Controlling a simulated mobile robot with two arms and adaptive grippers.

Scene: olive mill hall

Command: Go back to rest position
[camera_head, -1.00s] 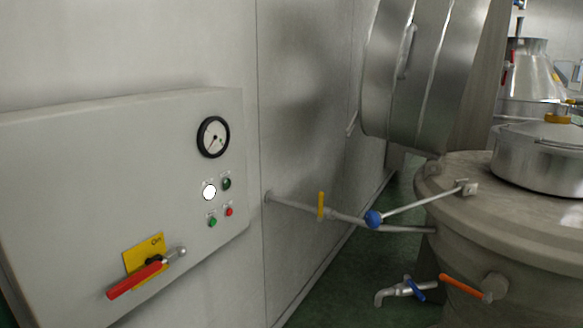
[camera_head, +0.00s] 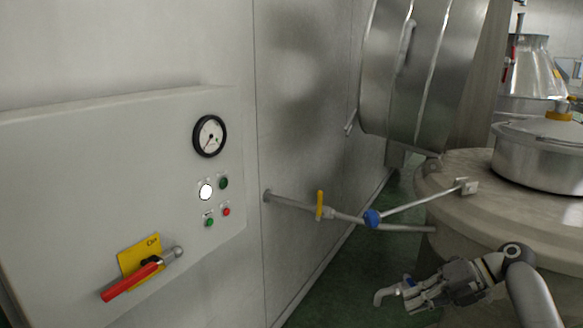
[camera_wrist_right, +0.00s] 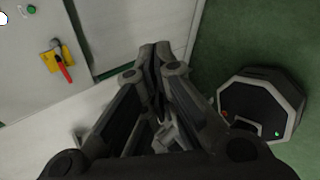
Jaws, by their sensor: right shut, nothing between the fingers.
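In the head view the arm and gripper cover part of the vat's side. My left gripper is in neither view.
A control box (camera_head: 90,190) on the left wall carries a gauge (camera_head: 210,136), buttons and a red-handled lever (camera_head: 130,282). A pipe with a yellow-handled valve (camera_head: 320,205) runs to the stone-coloured vat (camera_head: 465,212). Green floor (camera_head: 335,290) lies between wall and vat.

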